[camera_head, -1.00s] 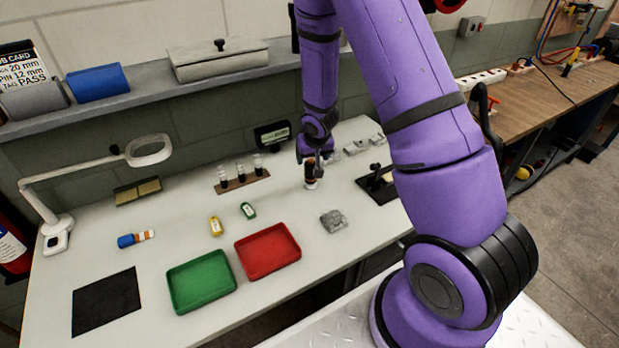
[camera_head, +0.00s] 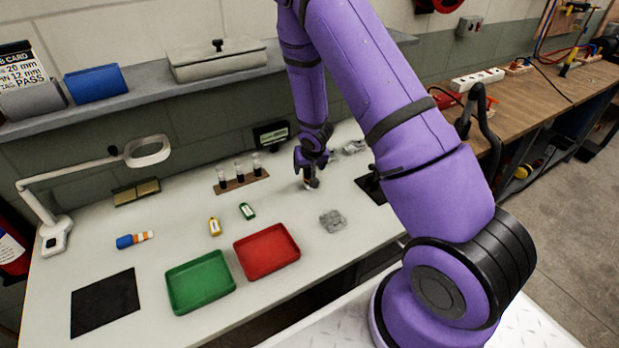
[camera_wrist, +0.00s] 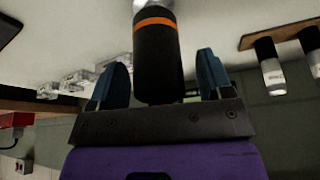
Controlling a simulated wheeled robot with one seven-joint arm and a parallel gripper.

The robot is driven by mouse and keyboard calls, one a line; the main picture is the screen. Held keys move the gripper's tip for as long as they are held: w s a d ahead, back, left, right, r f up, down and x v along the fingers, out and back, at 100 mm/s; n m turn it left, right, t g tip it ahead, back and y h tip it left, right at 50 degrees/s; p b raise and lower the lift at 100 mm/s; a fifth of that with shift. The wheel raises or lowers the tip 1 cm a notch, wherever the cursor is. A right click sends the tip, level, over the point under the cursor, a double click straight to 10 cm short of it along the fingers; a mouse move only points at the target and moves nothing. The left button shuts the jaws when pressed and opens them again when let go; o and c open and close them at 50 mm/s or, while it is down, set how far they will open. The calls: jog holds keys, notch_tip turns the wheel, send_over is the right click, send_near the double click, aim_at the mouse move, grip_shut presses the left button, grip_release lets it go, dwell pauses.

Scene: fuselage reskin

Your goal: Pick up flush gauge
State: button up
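A black cylindrical tool with an orange band and a pale metal end (camera_wrist: 157,55) lies between my fingers in the wrist view; I take it for the flush gauge. In the head view this tool (camera_head: 311,183) stands on the bench at the back right, its upper part hidden by my gripper. My gripper (camera_wrist: 163,80) is open, with a blue finger on each side of the tool and a visible gap to each. In the head view my gripper (camera_head: 311,168) is low over the bench.
A rack of small bottles (camera_head: 241,181) stands left of my gripper. A grey crumpled-looking piece (camera_head: 333,221) lies in front, and pale parts (camera_head: 354,147) lie behind. A red tray (camera_head: 267,251) and green tray (camera_head: 200,281) are at the front. A black mat (camera_head: 371,188) is to the right.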

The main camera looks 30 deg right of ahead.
jog(key=c, duration=1)
jog(key=shift+r, duration=0.2)
